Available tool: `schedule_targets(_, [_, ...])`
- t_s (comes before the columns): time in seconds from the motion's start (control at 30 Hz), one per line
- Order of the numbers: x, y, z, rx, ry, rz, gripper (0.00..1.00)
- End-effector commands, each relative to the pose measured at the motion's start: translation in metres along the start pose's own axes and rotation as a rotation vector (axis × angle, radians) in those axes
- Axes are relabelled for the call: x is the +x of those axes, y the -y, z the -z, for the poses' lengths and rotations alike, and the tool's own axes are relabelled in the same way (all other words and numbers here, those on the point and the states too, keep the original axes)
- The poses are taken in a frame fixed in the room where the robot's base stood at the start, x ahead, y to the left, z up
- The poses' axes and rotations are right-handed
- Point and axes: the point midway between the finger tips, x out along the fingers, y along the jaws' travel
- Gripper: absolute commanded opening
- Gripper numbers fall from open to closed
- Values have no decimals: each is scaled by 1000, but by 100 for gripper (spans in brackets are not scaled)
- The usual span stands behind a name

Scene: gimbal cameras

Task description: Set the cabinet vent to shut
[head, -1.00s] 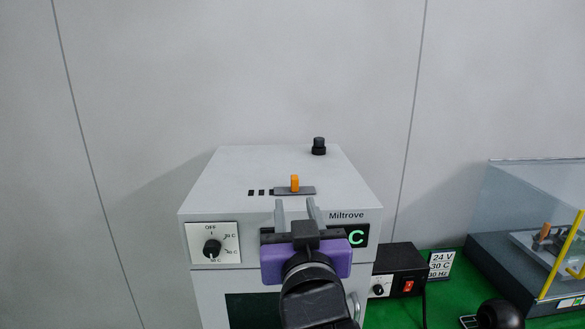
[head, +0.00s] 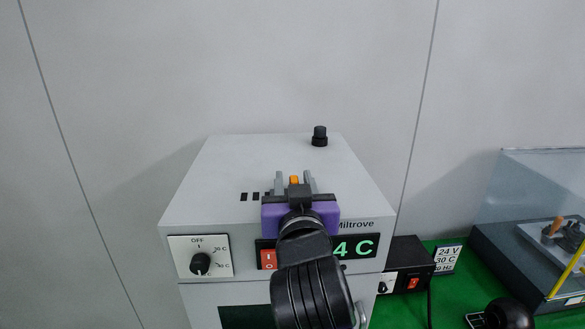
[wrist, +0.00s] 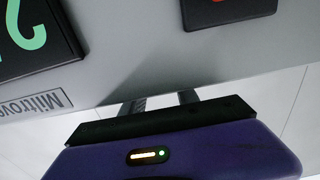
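The grey cabinet (head: 345,195) has a small orange slider tab (head: 294,180) on its top. Dark vent slots (head: 250,196) lie just left of the tab. My gripper (head: 294,181) is open, with its two grey fingers apart on either side of the tab in the head view. I cannot tell whether either finger touches it. The gripper's purple body hides the slider's track. In the wrist view the fingers (wrist: 162,101) reach over the cabinet's edge, and the tab is not visible there.
A black knob (head: 320,136) stands at the back of the cabinet top. The front has a dial (head: 200,263), a red switch (head: 268,259) and a green-digit display (head: 355,247). A black power box (head: 408,262) and a clear-covered case (head: 520,250) stand to the right.

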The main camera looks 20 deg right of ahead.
Motion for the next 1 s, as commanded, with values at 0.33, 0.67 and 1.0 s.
schedule_targets(0.33, [31, 0, 1, 0, -1, 1, 36])
schedule_targets(0.67, [31, 0, 0, 0, -1, 1, 19])
schedule_targets(1.0, [31, 0, 0, 0, 0, 1, 0])
